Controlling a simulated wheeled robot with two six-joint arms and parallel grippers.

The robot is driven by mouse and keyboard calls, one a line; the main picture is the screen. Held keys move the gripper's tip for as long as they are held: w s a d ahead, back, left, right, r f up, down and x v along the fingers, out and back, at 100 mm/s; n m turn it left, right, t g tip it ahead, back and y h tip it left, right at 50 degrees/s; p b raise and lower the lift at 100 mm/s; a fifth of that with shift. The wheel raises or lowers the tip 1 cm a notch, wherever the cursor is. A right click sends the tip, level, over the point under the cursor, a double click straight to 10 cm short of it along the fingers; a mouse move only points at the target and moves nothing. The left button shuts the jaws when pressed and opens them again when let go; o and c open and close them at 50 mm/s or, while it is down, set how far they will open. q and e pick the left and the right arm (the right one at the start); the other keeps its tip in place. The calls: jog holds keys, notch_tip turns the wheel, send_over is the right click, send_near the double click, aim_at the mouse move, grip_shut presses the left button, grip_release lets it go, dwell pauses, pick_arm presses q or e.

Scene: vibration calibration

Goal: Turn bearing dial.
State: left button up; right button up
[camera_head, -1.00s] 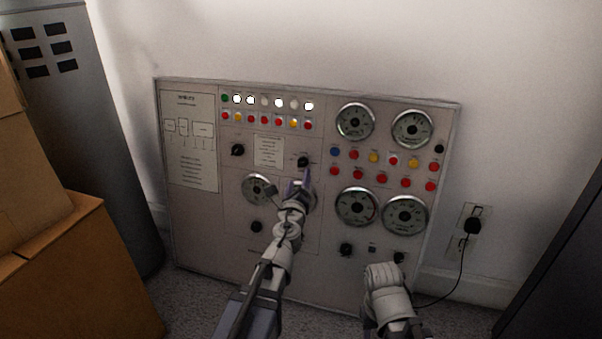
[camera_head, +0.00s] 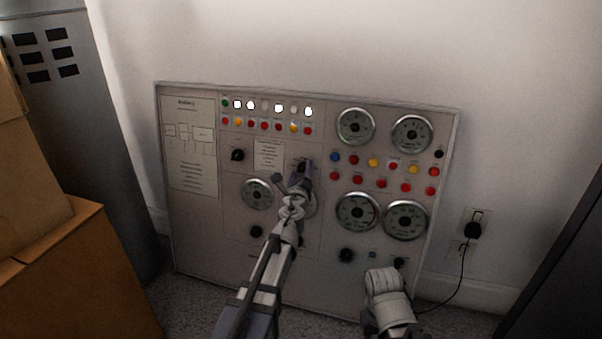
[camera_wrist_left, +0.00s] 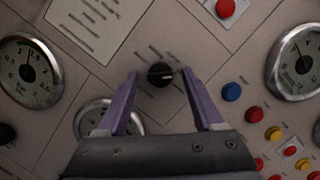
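A black dial knob (camera_wrist_left: 160,74) with a pale pointer mark sits on the grey panel, between the two purple fingers of my left gripper (camera_wrist_left: 160,73) in the left wrist view. The fingers are apart, one on each side, with a visible gap to the knob. In the head view my left gripper (camera_head: 296,177) is at the panel's middle and partly covers this knob (camera_head: 302,165). The knob's label is too small to read. My right arm stands low at the right of the panel; its gripper cannot be made out.
The panel (camera_head: 200,225) carries round gauges (camera_head: 355,126), lamps, coloured buttons and another black knob (camera_head: 237,155). Cardboard boxes (camera_head: 80,270) and a grey cabinet (camera_head: 115,150) stand at left. A plugged cable (camera_head: 463,275) hangs at right, beside a dark cabinet (camera_head: 560,260).

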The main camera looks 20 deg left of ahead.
pick_arm(q)
grip_shut()
dwell(0.3)
jog(key=shift+r+n, duration=0.1)
jog(key=shift+n, duration=0.2)
jog(key=n+g+y+p, duration=0.1)
jog(key=n+p, duration=0.1)
jog(key=n, duration=0.2)
jog(key=shift+d+r+n+p, duration=0.1)
jog(key=shift+r+n+p, duration=0.05)
jog(key=shift+n+p, duration=0.2)
jog(key=shift+n+g+p, duration=0.7)
jog(key=shift+n+p, duration=0.25)
jog(key=shift+n, duration=1.1)
jog(key=shift+o, duration=0.2)
grip_release()
